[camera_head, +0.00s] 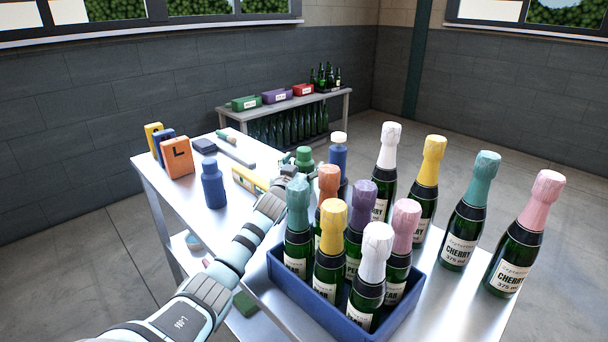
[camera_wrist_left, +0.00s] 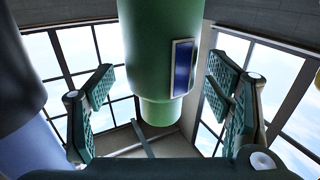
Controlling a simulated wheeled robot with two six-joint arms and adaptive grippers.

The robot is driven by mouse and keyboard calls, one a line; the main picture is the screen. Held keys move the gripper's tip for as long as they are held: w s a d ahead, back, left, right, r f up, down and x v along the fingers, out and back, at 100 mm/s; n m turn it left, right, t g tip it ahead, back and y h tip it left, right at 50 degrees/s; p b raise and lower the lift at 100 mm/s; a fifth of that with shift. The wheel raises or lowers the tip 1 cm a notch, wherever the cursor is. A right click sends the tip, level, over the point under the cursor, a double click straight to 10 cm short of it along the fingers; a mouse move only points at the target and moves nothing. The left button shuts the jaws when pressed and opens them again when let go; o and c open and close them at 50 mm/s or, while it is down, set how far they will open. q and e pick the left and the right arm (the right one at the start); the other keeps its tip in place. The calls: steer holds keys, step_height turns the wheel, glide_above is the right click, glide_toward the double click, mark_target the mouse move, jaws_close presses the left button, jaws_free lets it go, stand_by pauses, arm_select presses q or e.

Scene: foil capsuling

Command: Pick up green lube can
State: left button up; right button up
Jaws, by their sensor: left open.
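The green lube can (camera_head: 304,156) stands on the metal table beyond my left gripper, its lower part hidden by the gripper and the bottles. In the left wrist view the green can (camera_wrist_left: 160,45) fills the upper middle, with a small blue patch on its side. My left gripper (camera_head: 292,172) is at the can; in its wrist view the gripper (camera_wrist_left: 160,105) is open, one finger on each side of the can, with visible gaps. I cannot tell how deep the can sits between the fingers. My right gripper is not in view.
A blue can with a white cap (camera_head: 338,158) stands close right of the green can. A blue bottle (camera_head: 213,186) stands left. A blue crate (camera_head: 290,292) of foiled bottles is in front. More foiled bottles (camera_head: 467,215) stand right. Orange (camera_head: 177,158) and other boxes stand at the left edge.

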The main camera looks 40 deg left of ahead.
arm_select(q)
steer(key=c, duration=1.6)
steer(key=shift+r, duration=0.1)
steer(key=shift+c, duration=0.2)
steer(key=shift+r, duration=0.1)
